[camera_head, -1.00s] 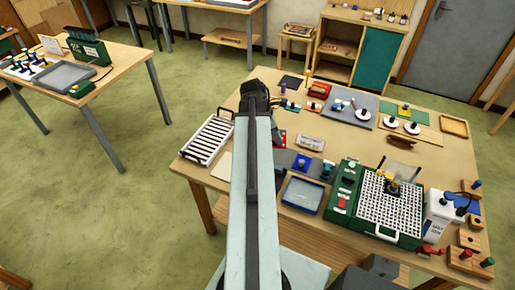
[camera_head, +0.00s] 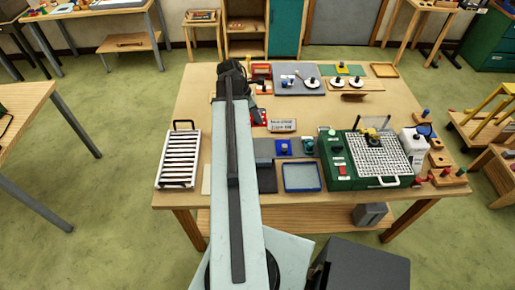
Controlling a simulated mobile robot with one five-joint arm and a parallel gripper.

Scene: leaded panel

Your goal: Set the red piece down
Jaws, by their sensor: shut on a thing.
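My gripper (camera_head: 233,82) is at the far end of my arm, over the left back part of the table, seen from behind. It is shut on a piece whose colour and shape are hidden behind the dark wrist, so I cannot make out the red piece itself. I cannot tell how high the gripper is above the table (camera_head: 350,116). A small red block (camera_head: 259,117) shows just right of my arm, partly covered by it. A red tray (camera_head: 261,71) stands behind, to the right of the gripper.
A white slatted rack (camera_head: 179,158) stands at the left front. A blue-rimmed tray (camera_head: 302,177) and a green machine with a white perforated top (camera_head: 377,155) stand at the front right. A grey board with white discs (camera_head: 298,80) lies at the back. Bare wood shows left of my arm.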

